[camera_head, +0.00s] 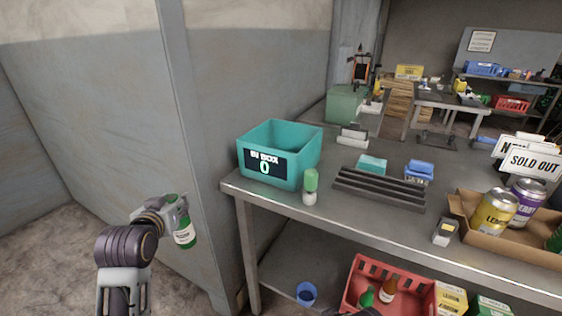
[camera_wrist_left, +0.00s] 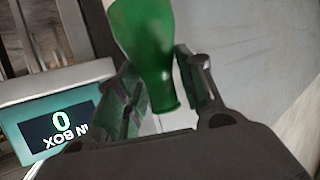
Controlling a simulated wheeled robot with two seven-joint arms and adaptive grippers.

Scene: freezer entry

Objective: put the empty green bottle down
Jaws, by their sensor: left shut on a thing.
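The green bottle (camera_head: 184,236) with a white label is in my left gripper (camera_head: 178,208), at the left of the head view. It hangs below the jaws, in front of the grey wall panel and left of the metal table. In the left wrist view the green bottle (camera_wrist_left: 150,45) sits between the two fingers of my left gripper (camera_wrist_left: 165,92), which are shut on its narrow end. Whether it is empty cannot be told.
A teal box (camera_head: 250,160) marked IN BOX with a 0 stands at the metal table's (camera_head: 330,222) near left corner. A small green-capped bottle (camera_head: 310,186) is in front of it. A red crate (camera_head: 352,292) with bottles and a blue cup (camera_head: 306,294) are below.

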